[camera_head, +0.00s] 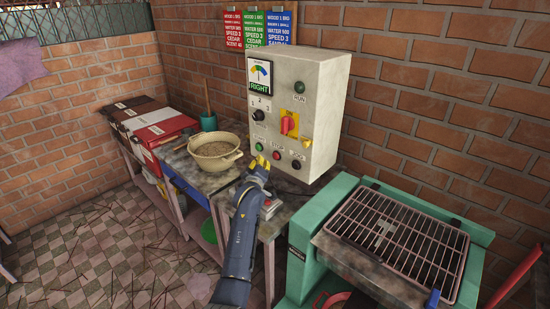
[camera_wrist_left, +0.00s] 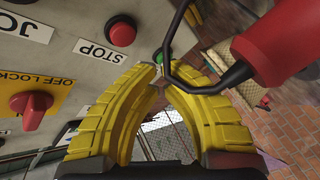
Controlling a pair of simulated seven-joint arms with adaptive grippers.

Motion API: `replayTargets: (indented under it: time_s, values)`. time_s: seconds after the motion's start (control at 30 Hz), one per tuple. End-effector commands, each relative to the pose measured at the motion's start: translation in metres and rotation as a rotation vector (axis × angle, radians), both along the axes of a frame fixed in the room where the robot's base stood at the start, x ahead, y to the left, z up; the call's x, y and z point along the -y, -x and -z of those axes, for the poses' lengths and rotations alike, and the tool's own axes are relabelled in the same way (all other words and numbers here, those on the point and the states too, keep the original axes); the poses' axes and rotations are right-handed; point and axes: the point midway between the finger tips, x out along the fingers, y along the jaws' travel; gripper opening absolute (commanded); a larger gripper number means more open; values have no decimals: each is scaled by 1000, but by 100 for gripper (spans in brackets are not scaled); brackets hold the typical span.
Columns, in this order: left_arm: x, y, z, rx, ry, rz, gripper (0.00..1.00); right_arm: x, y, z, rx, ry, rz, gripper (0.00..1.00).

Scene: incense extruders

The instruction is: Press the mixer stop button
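The control box (camera_head: 300,110) stands on the bench. Its red STOP button (camera_head: 277,155) sits between the green START button (camera_head: 259,146) and the black JOG button (camera_head: 297,164). My left gripper (camera_head: 258,164) is low in front of the panel, near START and left of STOP. In the left wrist view its yellow fingers (camera_wrist_left: 160,72) curve together with their tips nearly meeting, and no held thing shows between them. The green button (camera_wrist_left: 158,57) appears just beyond the tips. The STOP button (camera_wrist_left: 121,32) is up and left of them, apart from the fingers. My right gripper is not seen.
A red rotary switch (camera_head: 288,124) is above the buttons. A bowl (camera_head: 215,151) stands left of the box, and a green machine with a wire rack (camera_head: 405,240) is at right. A red cylinder with a black loop (camera_wrist_left: 285,42) crosses the right finger; whether they touch is unclear.

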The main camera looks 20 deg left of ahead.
Motion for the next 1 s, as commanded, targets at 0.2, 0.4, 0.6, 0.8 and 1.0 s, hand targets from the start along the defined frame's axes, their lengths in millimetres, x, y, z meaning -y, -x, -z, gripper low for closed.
replayTargets:
  time_s: [0.2,0.4,0.6,0.8,1.0]
  values:
    - [-6,13,0,0,-2,-1,0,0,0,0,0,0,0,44]
    - [-8,17,-1,1,-2,0,0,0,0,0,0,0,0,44]
    - [-8,17,-1,0,-2,-1,0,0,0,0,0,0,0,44]
    - [-7,17,-1,0,-1,-1,0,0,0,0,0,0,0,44]
    - [-7,17,-1,0,-1,-1,0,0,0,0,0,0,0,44]
